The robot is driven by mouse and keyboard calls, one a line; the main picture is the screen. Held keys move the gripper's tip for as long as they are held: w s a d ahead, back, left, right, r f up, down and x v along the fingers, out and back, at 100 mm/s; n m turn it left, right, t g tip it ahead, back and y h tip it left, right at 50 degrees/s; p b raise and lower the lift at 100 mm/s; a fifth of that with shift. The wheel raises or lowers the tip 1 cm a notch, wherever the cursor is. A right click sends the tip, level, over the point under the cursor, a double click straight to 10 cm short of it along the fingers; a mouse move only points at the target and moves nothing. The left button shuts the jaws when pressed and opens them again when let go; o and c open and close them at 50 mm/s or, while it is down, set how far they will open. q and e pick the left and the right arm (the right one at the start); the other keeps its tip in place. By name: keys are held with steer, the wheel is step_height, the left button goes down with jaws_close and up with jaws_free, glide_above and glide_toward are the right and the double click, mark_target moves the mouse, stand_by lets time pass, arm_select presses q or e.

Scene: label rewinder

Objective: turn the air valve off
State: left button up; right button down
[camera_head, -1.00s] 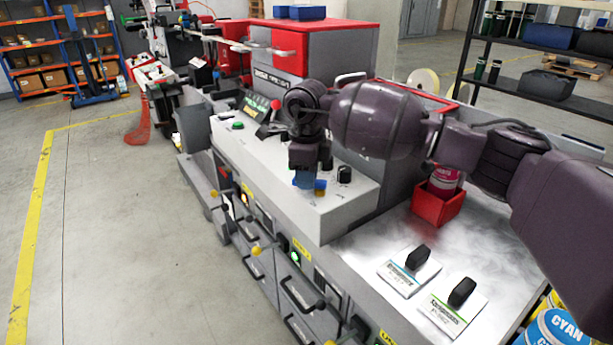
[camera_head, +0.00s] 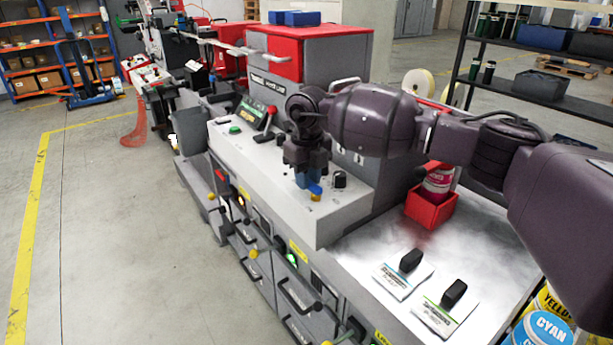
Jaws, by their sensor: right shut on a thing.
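The air valve (camera_head: 315,190) is on the top of the grey control console, with a blue handle and a brass-coloured body. My right gripper (camera_head: 303,180) points down at it and is shut on the blue handle. The gripper hides part of the valve, so the handle's exact angle is hard to tell. The right arm reaches in from the right. My left gripper is not in view.
A black knob (camera_head: 340,180) stands just right of the valve. A red-knobbed lever (camera_head: 268,122) and a green button (camera_head: 235,130) are further back. A red bin (camera_head: 428,208) holds a can. Two black-handled items (camera_head: 411,262) lie on the metal top.

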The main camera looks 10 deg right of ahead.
stand_by(0.5)
steer(key=c, duration=1)
jaws_free()
step_height(320, 180, up, 11)
steer(key=shift+b, duration=0.35)
steer(key=shift+f, duration=0.15)
